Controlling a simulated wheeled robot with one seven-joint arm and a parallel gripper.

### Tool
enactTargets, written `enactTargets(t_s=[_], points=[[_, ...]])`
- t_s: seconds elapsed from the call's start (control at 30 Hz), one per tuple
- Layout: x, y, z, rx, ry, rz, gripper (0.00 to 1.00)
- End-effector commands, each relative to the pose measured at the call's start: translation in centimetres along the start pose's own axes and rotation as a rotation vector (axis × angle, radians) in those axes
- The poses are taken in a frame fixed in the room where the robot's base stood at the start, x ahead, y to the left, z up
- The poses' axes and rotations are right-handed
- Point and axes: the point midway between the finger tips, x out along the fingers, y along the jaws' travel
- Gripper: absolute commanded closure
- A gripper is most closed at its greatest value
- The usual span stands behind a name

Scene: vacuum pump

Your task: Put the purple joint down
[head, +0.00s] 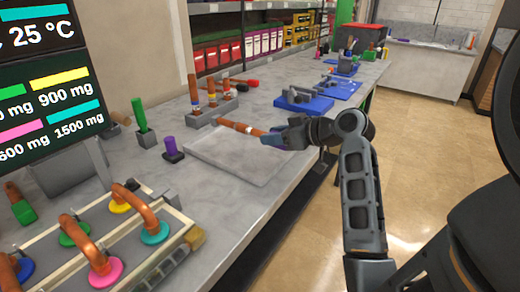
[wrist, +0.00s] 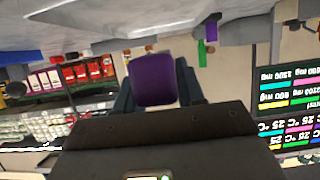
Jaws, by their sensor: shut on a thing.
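My gripper (head: 280,138) is shut on the purple joint, whose purple end (head: 270,140) shows between the fingers. Its copper pipe (head: 238,127) sticks out to the left, roughly level, over the far part of a flat grey tray (head: 225,168). I cannot tell whether it touches the tray. In the wrist view the purple end (wrist: 154,80) fills the space between the two dark fingers, and the copper part is hidden. A separate purple cylinder (head: 171,145) stands upright in a small dark base left of the tray.
A green cylinder (head: 139,113) stands in a grey block at the left. Several copper pipes stand in a grey rack (head: 213,110) behind the tray. A pump unit with coloured ports (head: 120,245) is at lower left. A blue tray (head: 305,107) with grey parts lies beyond my gripper. The grey tray looks empty.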

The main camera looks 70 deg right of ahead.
Motion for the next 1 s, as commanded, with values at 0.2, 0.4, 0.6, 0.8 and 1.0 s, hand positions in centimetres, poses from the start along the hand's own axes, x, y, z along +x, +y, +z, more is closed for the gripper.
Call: enactTargets(t_s=[0.2, 0.4, 0.6, 0.8, 1.0], points=[[3.8, 0.4, 0.4, 0.0, 0.003, 0.0, 1.0], [4.9, 0.4, 0.8, 0.0, 0.003, 0.0, 1.0], [5.8, 0.5, 3.2, 0.002, 0.002, 0.002, 1.0], [6.2, 0.5, 4.3, 0.0, 0.004, 0.002, 1.0], [6.2, 0.4, 4.3, -0.001, 0.004, 0.001, 1.0]])
